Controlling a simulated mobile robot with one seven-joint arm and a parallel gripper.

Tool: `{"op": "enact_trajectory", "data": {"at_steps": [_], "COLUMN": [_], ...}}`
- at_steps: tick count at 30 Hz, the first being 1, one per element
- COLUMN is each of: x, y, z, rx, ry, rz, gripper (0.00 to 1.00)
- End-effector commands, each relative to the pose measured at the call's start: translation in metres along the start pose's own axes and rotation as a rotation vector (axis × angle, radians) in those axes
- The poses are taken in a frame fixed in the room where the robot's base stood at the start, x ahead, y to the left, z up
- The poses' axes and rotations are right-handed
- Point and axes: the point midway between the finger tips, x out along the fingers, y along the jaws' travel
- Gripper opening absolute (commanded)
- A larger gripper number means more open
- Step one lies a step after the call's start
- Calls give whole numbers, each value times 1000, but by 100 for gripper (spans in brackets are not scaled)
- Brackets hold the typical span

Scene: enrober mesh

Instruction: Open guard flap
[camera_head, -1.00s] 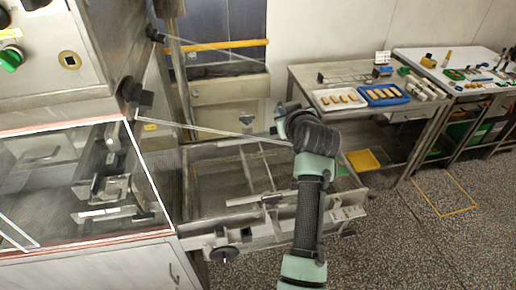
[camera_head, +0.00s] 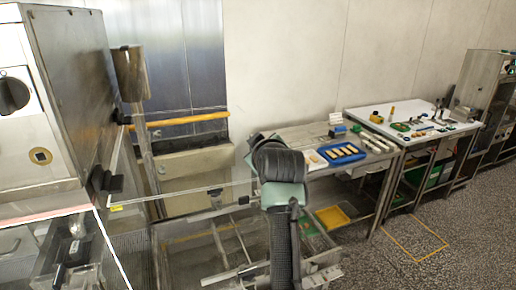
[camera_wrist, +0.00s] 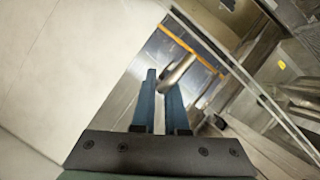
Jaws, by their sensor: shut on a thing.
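The guard flap (camera_head: 175,192) is a clear panel whose thin edge runs from black hinge blocks (camera_head: 106,181) on the machine at left to my wrist in the head view. It stands out roughly level over the open metal frame. In the wrist view its edge (camera_wrist: 235,72) crosses diagonally at right. The handle's join to the flap is not clear. In the head view my dark wrist hides the fingers and the flap's far end.
The steel machine cabinet (camera_head: 70,100) stands at left, with a metal post (camera_head: 137,120) beside it. A metal table (camera_head: 295,137) with a blue tray (camera_head: 341,153) stands behind my arm at right, and a white-topped table (camera_head: 375,112) beyond.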

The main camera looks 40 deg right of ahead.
Motion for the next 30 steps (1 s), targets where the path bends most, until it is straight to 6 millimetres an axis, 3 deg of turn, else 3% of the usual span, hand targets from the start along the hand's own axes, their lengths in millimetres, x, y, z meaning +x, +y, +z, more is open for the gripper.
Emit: {"op": "enact_trajectory", "data": {"at_steps": [3, 4, 9, 20, 26, 30], "x": [-3, -3, -2, -3, -22, -45], "y": [7, 7, 5, 1, 0, 0], "z": [-8, -8, -6, -2, 0, 0], "rx": [1, 1, 1, 1, 0, 1], "ry": [18, 19, 14, 8, 9, 10], "rz": [15, 15, 10, 4, 6, 7], "gripper": [0, 15, 41, 41, 41, 41]}}
